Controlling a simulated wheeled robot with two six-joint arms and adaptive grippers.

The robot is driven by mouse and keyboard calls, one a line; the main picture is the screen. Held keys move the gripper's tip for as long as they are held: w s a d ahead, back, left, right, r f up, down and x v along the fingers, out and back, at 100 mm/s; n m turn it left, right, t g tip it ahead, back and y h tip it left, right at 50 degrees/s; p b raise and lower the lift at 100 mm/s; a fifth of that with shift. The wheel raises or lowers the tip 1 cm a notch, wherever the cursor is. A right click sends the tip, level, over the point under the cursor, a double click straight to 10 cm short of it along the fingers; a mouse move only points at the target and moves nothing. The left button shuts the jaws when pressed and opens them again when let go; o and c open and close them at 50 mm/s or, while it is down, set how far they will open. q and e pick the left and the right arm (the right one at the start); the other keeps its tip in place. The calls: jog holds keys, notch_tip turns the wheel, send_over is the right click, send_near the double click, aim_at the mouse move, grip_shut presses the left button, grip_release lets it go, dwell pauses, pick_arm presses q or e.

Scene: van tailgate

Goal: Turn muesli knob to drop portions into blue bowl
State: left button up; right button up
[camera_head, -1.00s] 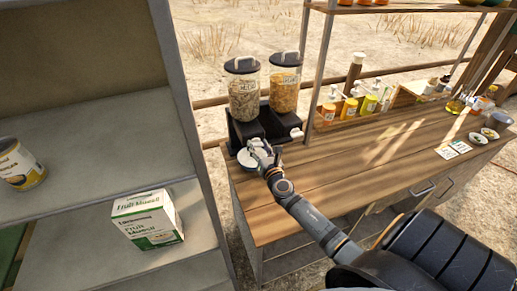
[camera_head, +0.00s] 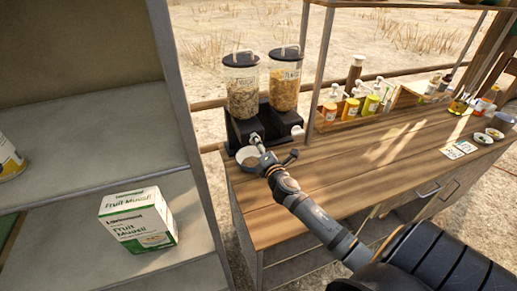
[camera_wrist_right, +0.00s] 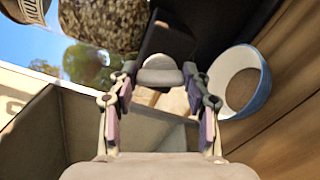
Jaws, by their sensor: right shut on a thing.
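The muesli dispenser (camera_head: 241,93), the left of two clear canisters, holds brownish muesli on a black stand; its canister also shows in the wrist view (camera_wrist_right: 105,18). My right gripper (camera_head: 257,144) is at the front of this dispenser, shut on its pale knob (camera_wrist_right: 160,73), which sits between the fingers. The small blue bowl (camera_head: 245,153) stands below the dispenser, partly hidden by my gripper. The wrist view shows the bowl (camera_wrist_right: 262,92) as blue outside and white inside, with brown contents. My left gripper is not in view.
A second dispenser (camera_head: 285,82) with golden cereal and its own pale knob (camera_head: 297,132) stands right beside. Several bottles (camera_head: 352,105) line the counter's back. The counter's middle (camera_head: 370,150) is clear.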

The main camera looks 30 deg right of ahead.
jog(key=shift+f+m+b, duration=0.1)
jog(key=shift+m+b, duration=0.9)
jog(key=shift+m, duration=1)
jog(key=o, duration=1.2)
jog(key=shift+d, duration=0.1)
jog(key=shift+c, duration=0.2)
jog(key=v, duration=1.2)
